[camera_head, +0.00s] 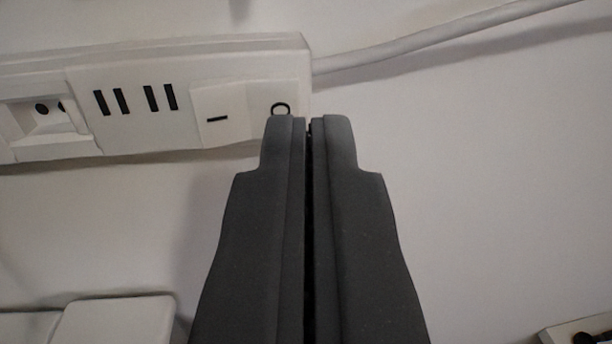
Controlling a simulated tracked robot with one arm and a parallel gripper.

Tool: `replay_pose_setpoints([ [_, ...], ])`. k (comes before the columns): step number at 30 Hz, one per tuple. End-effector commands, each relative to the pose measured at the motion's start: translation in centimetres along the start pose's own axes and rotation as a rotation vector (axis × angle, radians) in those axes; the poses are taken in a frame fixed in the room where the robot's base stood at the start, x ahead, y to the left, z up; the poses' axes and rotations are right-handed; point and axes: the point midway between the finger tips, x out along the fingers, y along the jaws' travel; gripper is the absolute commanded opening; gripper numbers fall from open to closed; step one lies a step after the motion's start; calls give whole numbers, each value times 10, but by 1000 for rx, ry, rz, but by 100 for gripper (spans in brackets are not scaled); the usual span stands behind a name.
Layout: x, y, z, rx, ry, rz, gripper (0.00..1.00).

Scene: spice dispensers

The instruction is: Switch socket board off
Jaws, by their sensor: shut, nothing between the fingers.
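The white socket board (134,122) runs across the upper left of the camera_head view. It has a socket recess at the left, several dark slots in the middle, and a rocker switch (236,114) at its right end. The switch shows a line mark on its left half and a circle mark near its right end. My gripper (309,122) is dark grey and shut, with nothing between the fingers. Its tips are just below and right of the circle mark, overlapping the board's lower right corner in the picture. I cannot tell whether the tips touch the switch.
A white cable (430,40) leaves the board's right end and runs to the upper right. A white rounded object (115,320) is at the bottom left. A pale object with dark parts (580,332) shows at the bottom right. The pale surface right of my gripper is clear.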

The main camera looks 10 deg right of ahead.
Motion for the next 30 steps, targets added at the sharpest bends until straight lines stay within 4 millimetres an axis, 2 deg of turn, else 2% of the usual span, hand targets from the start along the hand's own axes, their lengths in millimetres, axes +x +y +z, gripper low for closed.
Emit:
replay_pose_setpoints([
  [3,-14,0,5,0,-6,-4,0],
  [21,-86,21,5,-1,-10,-1,0],
  [30,-105,25,5,-2,-11,-1,0],
])
